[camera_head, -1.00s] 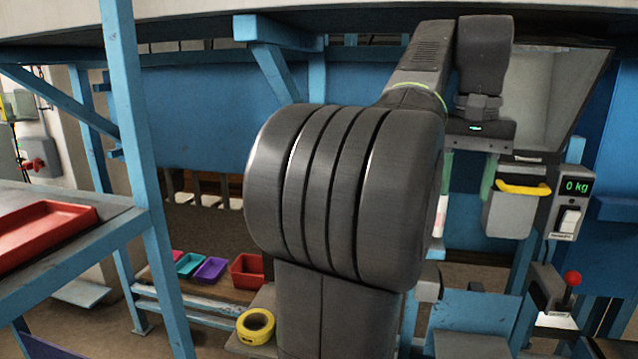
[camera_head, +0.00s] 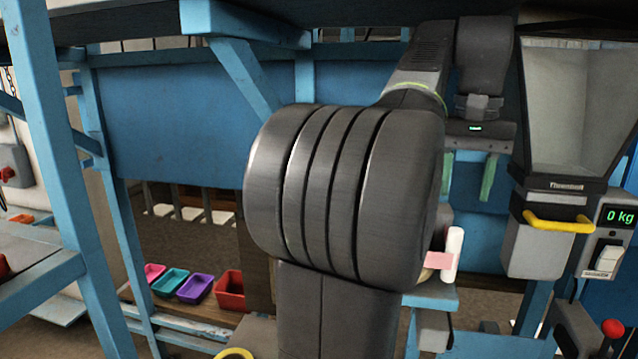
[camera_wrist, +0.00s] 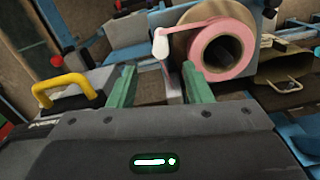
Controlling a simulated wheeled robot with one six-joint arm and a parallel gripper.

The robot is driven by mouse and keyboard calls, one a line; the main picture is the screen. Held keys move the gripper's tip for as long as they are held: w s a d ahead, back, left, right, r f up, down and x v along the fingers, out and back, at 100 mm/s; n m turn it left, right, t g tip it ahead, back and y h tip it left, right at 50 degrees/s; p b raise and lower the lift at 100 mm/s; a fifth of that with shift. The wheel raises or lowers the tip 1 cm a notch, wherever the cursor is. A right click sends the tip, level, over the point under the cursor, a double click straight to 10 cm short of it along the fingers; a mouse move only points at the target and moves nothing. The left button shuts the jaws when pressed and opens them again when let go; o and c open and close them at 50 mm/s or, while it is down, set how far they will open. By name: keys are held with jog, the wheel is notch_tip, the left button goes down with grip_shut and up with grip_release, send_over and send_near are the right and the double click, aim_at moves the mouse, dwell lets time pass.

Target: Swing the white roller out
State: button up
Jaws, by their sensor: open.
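The white roller (camera_head: 453,254) stands upright at the right of my arm in the head view, with a pink strip against it. In the wrist view the white roller (camera_wrist: 161,46) is just beyond my fingertips, with the pink strip running from it to a pink tape roll (camera_wrist: 222,50). My gripper (camera_head: 470,178) has two green fingers pointing down, above and to the right of the roller in the head view. In the wrist view my gripper (camera_wrist: 155,82) is open with nothing between its fingers. The tape roll is mostly hidden behind my arm in the head view.
A grey hopper with a yellow handle (camera_head: 557,222) hangs close to the right of my gripper. A scale display (camera_head: 618,215) and a red-knobbed lever (camera_head: 612,330) are further right. Small coloured trays (camera_head: 195,287) sit low at the left. Blue frame posts (camera_head: 60,150) stand at left.

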aim_at(457, 230)
jog(key=f, duration=0.1)
jog(key=w+f+b, duration=0.1)
jog(key=shift+d+f, duration=0.1)
jog(key=shift+f, duration=0.2)
jog(key=f, duration=0.6)
jog(key=shift+s+f+b, duration=0.3)
jog(key=shift+s+f, duration=0.05)
jog(key=shift+f, duration=0.6)
